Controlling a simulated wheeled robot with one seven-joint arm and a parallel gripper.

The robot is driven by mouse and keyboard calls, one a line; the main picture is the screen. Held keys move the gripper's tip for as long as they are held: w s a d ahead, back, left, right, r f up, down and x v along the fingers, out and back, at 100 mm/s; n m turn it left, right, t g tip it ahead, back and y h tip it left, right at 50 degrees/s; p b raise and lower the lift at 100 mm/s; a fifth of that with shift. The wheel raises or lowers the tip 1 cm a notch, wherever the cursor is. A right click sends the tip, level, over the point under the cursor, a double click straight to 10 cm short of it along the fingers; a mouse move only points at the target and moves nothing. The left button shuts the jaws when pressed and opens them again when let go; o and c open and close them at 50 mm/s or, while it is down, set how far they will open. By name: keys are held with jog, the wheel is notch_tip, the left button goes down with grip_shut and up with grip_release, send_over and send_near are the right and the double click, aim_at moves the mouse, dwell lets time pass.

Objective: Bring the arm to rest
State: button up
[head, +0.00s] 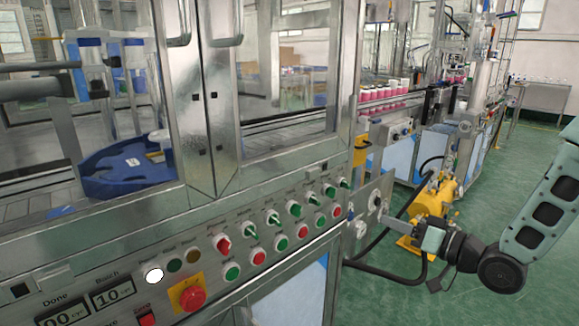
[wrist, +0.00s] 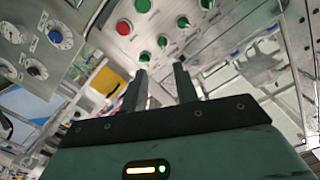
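My arm (head: 545,222) reaches in from the right in the head view, teal with dark joints. My gripper (head: 388,224) points left toward the right end of the machine's control panel (head: 255,232). In the wrist view my gripper (wrist: 160,74) has its two dark fingers apart, with nothing between them. Panel buttons show beyond the fingertips. I cannot tell the exact distance from the fingers to the panel, and no contact is clear.
The panel carries green and red buttons, switches and a red emergency knob (head: 192,298) on yellow. Gauges (wrist: 55,36) show in the wrist view. A yellow machine (head: 432,205) and black hoses stand behind my gripper. Green floor (head: 520,170) is open at right.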

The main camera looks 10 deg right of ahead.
jog(key=s+a+f+n+g+h, duration=0.1)
jog(key=s+a+n+g+h, duration=0.15)
jog(key=a, duration=0.25)
jog(key=s+a+f+n+g+h, duration=0.2)
jog(key=a+g+h, duration=0.15)
jog(key=a, duration=0.25)
jog(key=s+a+r+n+g+h, duration=0.1)
jog(key=s+a+r+g, duration=0.15)
jog(key=s, duration=0.55)
jog(key=s+a+r+g+h, duration=0.1)
jog(key=s+r+g, duration=0.15)
jog(key=s, duration=0.55)
jog(key=s+a+r+n+g+h, duration=0.1)
jog(key=s+a+r+g+h, duration=0.15)
jog(key=s, duration=0.65)
notch_tip(320, 180, up, 11)
jog(key=d+p, duration=0.1)
jog(key=p, duration=1.1)
jog(key=shift+w+y+p, duration=0.4)
jog(key=shift+y, duration=0.05)
jog(key=shift+f+g, duration=0.1)
jog(key=shift+g, duration=0.15)
